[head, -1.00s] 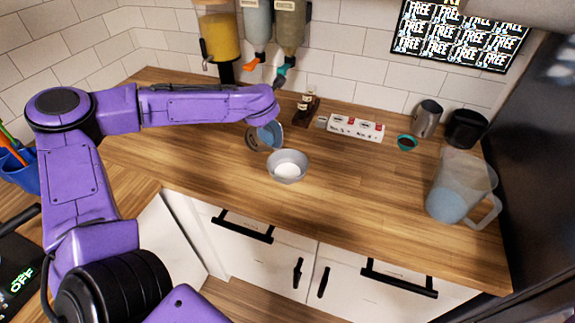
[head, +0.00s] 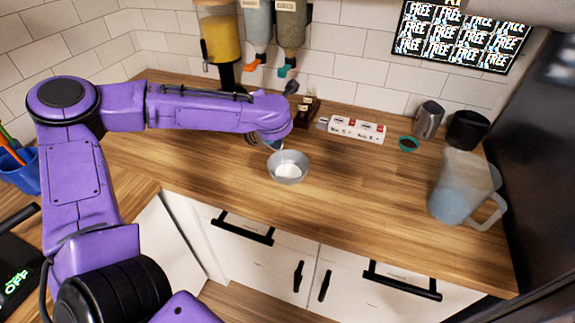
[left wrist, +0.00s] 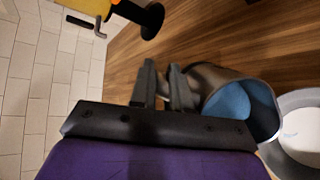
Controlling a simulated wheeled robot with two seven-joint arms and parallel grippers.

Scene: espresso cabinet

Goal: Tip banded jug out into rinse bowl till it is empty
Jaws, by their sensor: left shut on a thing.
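My left gripper (left wrist: 163,78) is shut on a grey jug (left wrist: 207,76) with a blue inside. In the left wrist view the jug lies tilted on its side, its mouth toward the rinse bowl (left wrist: 276,158). In the head view my arm hides the gripper and most of the jug; only a sliver of the jug (head: 275,145) shows behind the bowl's rim. I cannot make out a band. The grey rinse bowl (head: 277,160) stands upright on the counter with something white in its bottom. I cannot see a stream pouring. My right gripper is not in view.
A large clear pitcher (head: 462,185) stands at the counter's right end. A labelled white box (head: 356,129) and a small dark bottle (head: 308,107) are near the wall. The counter right of the bowl is clear.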

